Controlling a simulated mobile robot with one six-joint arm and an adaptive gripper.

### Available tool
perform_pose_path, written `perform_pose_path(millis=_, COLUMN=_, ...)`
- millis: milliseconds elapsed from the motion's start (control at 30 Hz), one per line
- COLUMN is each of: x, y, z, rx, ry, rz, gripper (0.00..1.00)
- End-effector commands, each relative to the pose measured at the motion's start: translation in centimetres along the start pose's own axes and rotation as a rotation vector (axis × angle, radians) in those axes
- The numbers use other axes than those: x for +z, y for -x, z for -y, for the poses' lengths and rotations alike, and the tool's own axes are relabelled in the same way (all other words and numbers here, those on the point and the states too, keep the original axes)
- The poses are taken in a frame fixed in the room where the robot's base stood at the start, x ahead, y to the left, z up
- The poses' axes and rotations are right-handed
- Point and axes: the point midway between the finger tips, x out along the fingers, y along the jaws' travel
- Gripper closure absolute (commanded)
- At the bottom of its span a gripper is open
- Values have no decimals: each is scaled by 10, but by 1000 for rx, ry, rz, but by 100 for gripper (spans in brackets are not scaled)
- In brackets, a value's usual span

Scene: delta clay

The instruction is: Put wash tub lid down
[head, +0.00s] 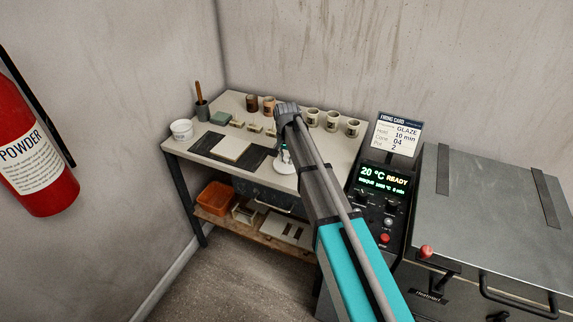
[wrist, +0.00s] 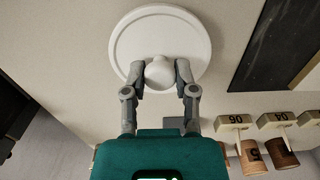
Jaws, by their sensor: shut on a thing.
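The round white lid (wrist: 160,28) with a raised rim fills the upper middle of the wrist view. My gripper (wrist: 160,70) is shut on its round white knob (wrist: 159,76), one finger on each side. In the head view, the lid (head: 287,167) is at the front right of the worktable, under my gripper (head: 284,150), and my arm hides part of it. I cannot tell whether the lid touches the tabletop. A small white tub (head: 182,129) stands at the table's left end, well apart from the lid.
A dark mat (head: 205,143) with a pale slab (head: 231,149) lies left of the lid. Several mugs (head: 332,121) and small labelled stands (head: 254,128) line the back. The kiln controller (head: 383,190) stands right of the table. An orange bin (head: 215,198) sits on the lower shelf.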

Motion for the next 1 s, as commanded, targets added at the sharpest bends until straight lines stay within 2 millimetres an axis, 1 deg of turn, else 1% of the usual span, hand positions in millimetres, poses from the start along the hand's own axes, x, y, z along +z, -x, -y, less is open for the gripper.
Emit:
perform_pose_path(millis=33, x=0, y=-7, z=0, rx=0, ry=0, rz=0, gripper=96)
perform_pose_path(millis=100, x=0, y=-10, z=0, rx=0, ry=0, rz=0, gripper=96)
perform_pose_path(millis=500, x=0, y=-11, z=0, rx=0, ry=0, rz=0, gripper=96)
perform_pose_path(millis=700, x=0, y=-15, z=0, rx=0, ry=0, rz=0, gripper=96)
perform_pose_path(millis=733, x=0, y=-14, z=0, rx=0, ry=0, rz=0, gripper=57)
perform_pose_path(millis=800, x=0, y=-14, z=0, rx=0, ry=0, rz=0, gripper=44)
perform_pose_path(millis=900, x=0, y=-14, z=0, rx=0, ry=0, rz=0, gripper=29)
perform_pose_path(millis=1000, x=0, y=-14, z=0, rx=0, ry=0, rz=0, gripper=29)
